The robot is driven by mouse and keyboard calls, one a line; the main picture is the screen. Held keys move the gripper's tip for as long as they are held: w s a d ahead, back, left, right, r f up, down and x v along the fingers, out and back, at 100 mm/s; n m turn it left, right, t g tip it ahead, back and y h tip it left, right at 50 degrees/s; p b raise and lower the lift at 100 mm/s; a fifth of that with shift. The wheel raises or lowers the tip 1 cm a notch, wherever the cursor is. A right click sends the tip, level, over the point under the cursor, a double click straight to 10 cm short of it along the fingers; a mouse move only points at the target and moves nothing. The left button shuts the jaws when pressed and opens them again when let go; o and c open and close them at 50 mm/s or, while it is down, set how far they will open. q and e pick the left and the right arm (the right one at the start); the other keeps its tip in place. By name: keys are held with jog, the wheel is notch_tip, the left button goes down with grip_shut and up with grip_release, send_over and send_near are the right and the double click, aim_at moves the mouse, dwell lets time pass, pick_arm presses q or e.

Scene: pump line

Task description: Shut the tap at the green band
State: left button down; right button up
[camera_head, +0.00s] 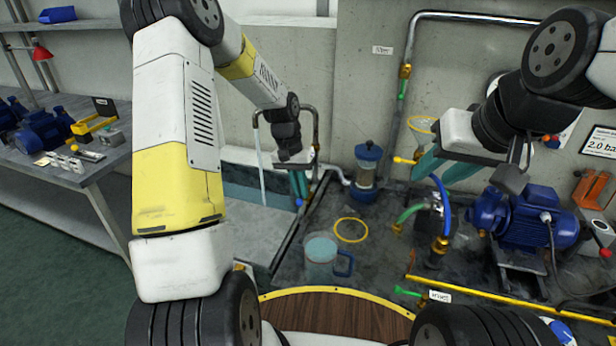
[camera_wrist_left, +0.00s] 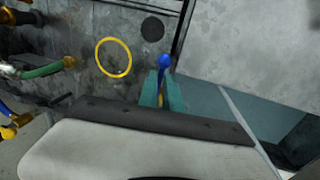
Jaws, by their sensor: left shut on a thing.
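Another green handle (camera_head: 406,292) is by the yellow pipe. My right gripper (camera_head: 431,180) is open beside a yellow-tipped lever (camera_head: 402,160).
A pale stream (camera_head: 262,165) falls from a bent spout into the basin. A clear jug (camera_head: 321,258), a yellow ring (camera_head: 350,230) and a blue-capped canister (camera_head: 367,172) stand nearby. A blue pump (camera_head: 540,215) and hoses (camera_head: 440,205) crowd the right.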

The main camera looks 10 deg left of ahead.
pick_arm(q)
jog(key=shift+w+a+m+g, duration=0.15)
jog(key=shift+a+m, duration=0.15)
jog(key=shift+m, duration=0.45)
jog(key=shift+w+a+m+g, duration=0.15)
jog(key=shift+a+m, duration=0.1)
jog(key=shift+m, duration=0.5)
jog(key=c, duration=1.5)
grip_release()
jog(key=shift+v, duration=3.9)
